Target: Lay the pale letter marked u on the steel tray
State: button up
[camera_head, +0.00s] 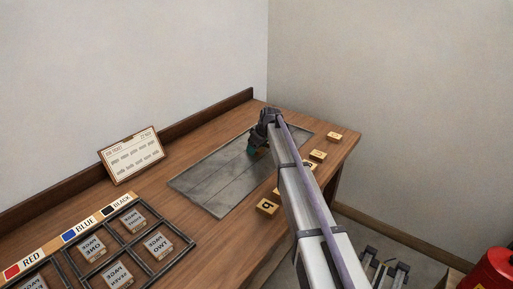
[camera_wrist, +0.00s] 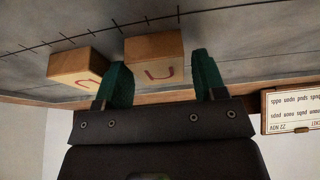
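In the wrist view, which is upside down, a wooden block with a red u-like mark (camera_wrist: 158,58) stands on the grey steel tray (camera_wrist: 228,45). My gripper looks open. A second pale block with a red curved mark (camera_wrist: 76,68) stands just left of it, outside the fingers. In the head view my gripper (camera_head: 251,151) is low over the far part of the tray (camera_head: 212,187); both blocks are hidden there.
Several yellow letter blocks (camera_head: 267,207) line the right table edge, some partly behind my arm. A job card (camera_head: 132,154) leans at the back left. A divided rack (camera_head: 122,238) with grey blocks is at the front left. The near tray half is clear.

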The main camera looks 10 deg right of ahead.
jog(key=shift+o, duration=0.7)
jog(key=shift+r, duration=0.1)
jog(key=shift+r+p, duration=0.35)
jog(key=shift+p, duration=0.1)
jog(key=p+v, duration=1.1)
jog(key=v, duration=0.1)
jog(key=s+a+f+m+g+h, duration=0.1)
jog(key=s+m, duration=0.3)
jog(key=s, duration=1.5)
jog(key=s+a+f+m+g+h, duration=0.1)
jog(key=s+m, duration=0.3)
jog(key=s, duration=1.6)
jog(key=shift+s+a+g+h, duration=0.3)
jog(key=shift+a+g+h, duration=0.25)
jog(key=shift+g, duration=0.15)
